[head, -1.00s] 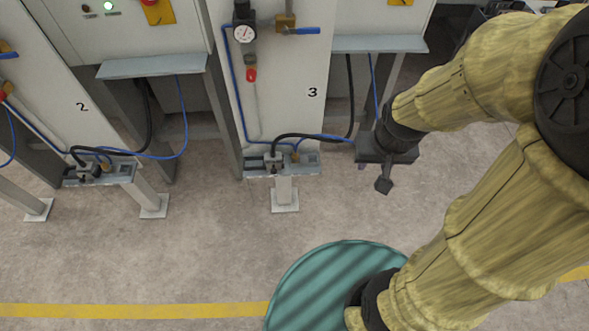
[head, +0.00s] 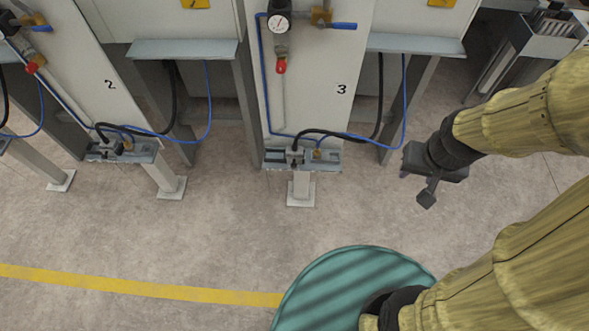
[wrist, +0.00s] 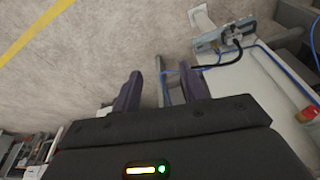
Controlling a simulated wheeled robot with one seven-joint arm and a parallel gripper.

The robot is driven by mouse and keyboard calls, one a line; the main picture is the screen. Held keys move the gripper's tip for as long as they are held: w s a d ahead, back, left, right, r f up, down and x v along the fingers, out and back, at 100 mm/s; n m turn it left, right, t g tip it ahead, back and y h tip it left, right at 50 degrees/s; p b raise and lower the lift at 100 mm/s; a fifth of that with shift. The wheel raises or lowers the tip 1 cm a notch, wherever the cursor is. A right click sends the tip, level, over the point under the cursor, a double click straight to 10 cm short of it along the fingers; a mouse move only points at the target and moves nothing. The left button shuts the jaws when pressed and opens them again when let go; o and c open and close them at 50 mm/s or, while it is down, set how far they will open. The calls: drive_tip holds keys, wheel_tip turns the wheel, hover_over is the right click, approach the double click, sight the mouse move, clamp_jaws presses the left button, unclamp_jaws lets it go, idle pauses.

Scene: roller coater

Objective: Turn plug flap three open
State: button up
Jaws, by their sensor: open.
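Station three is the pale panel marked 3 (head: 341,89) in the head view. At its foot is a grey bracket (head: 327,164) with a small plug unit (head: 295,156), where a black cable and a blue hose end. The flap itself is too small to make out. The same bracket shows at the upper right of the wrist view (wrist: 240,32). My gripper (head: 427,196) is to the right of the bracket and apart from it. In the wrist view its two dark fingers (wrist: 160,88) are spread with nothing between them.
Station two's panel (head: 110,85) and its bracket (head: 145,152) stand to the left. A blue-handled valve (head: 340,25) and a red-tipped fitting (head: 281,66) sit above bracket three.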

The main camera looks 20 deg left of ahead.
sight(294, 167)
drive_tip(key=w+a+f+n+t+h+b, duration=0.15)
drive_tip(key=a+f+n+b, duration=0.4)
drive_tip(key=f, duration=0.75)
drive_tip(key=w+a+f+n+t+b, duration=0.25)
drive_tip(key=a+f+b, duration=0.35)
drive_tip(key=f+b, duration=0.5)
drive_tip(key=w+a+f+n+t+b, duration=0.2)
drive_tip(key=a+f+n+b, duration=0.35)
drive_tip(key=f, duration=0.95)
drive_tip(key=s+a+f+n+t+y+b, duration=0.2)
drive_tip(key=a+f+n+t+y+b, duration=0.1)
drive_tip(key=a+n+t+b, duration=0.1)
drive_tip(key=s+a+f+n+t+y+b, duration=0.2)
drive_tip(key=a+n+b, duration=0.4)
drive_tip(key=n, duration=0.3)
drive_tip(key=a+t+y, duration=0.1)
drive_tip(key=t, duration=0.1)
drive_tip(key=shift+a+f+n+t+b, duration=0.3)
drive_tip(key=shift+a+f+n+b, duration=0.05)
drive_tip(key=shift+f, duration=0.05)
drive_tip(key=b+x, duration=0.3)
drive_tip(key=x, duration=1.4)
drive_tip(key=shift+w+d, duration=0.1)
drive_tip(key=shift+w, duration=0.1)
drive_tip(key=shift+c, duration=0.4)
